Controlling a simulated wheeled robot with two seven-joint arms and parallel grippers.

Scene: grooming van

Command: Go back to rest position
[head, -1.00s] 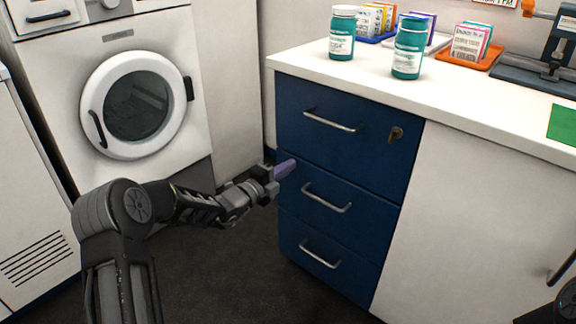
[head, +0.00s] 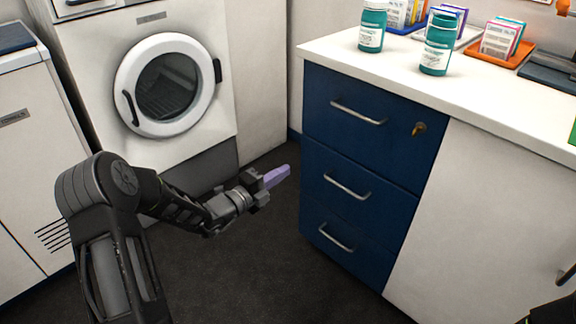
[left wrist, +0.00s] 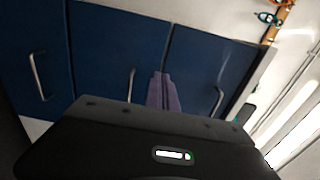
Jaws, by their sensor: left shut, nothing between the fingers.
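My left gripper (head: 277,176) has purple fingers and is shut with nothing between them. In the head view it hangs over the dark floor, left of the blue drawer unit (head: 345,210) and apart from it. In the left wrist view the purple fingers (left wrist: 162,92) are together in front of the blue drawers (left wrist: 110,50). My right gripper is not in view; only a dark bit of my own body shows at the lower right corner.
A white counter (head: 470,100) tops the drawers, which are all shut. It bears two teal bottles (head: 372,28) (head: 437,45) and an orange tray (head: 489,53) of packets. A front-loading machine (head: 168,85) stands behind my left arm. The floor (head: 260,260) between is clear.

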